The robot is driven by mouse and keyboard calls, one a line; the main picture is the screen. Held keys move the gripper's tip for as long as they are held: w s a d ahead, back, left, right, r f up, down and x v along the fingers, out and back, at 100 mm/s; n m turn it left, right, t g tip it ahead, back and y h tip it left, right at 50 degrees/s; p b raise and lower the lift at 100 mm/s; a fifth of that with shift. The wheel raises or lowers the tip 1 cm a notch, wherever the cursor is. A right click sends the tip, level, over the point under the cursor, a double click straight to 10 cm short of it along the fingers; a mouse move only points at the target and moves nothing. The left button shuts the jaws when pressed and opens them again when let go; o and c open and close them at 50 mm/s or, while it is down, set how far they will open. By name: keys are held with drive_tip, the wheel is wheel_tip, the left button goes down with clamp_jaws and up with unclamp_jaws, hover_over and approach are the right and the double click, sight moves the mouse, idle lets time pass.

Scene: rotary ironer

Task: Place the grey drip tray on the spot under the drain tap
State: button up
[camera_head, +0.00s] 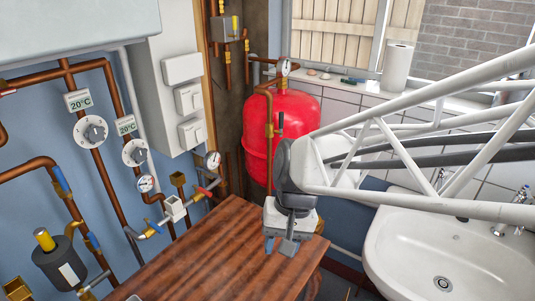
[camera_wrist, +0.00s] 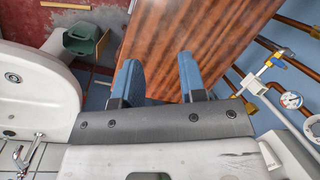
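My gripper (camera_head: 279,246) is over the far right part of the brown wooden table top (camera_head: 205,255). In the wrist view its two blue fingers (camera_wrist: 164,85) stand apart with nothing between them. I cannot make out the grey drip tray for certain; a small pale edge (camera_head: 133,297) shows at the bottom of the head view, too cut off to identify. A valve with a red handle (camera_head: 205,191) and a tap with blue and yellow parts (camera_head: 151,229) sit on the pipes beside the table. I cannot tell which is the drain tap.
A white sink (camera_head: 450,250) stands right of the table. A red tank (camera_head: 282,130) stands behind it. Copper pipes and gauges (camera_head: 95,130) line the left wall. A dark green container (camera_wrist: 84,38) is on the floor. The visible table top is mostly clear.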

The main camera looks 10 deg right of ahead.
drive_tip(key=s+d+r+n+t+h, duration=0.1)
drive_tip(key=s+d+r+t+h, duration=0.1)
drive_tip(key=s+d+r, duration=0.3)
drive_tip(key=d+r+t, duration=0.1)
drive_tip(key=d, duration=0.2)
drive_tip(key=shift+n+t+h, duration=0.3)
drive_tip(key=shift+h, duration=0.1)
idle(1.1)
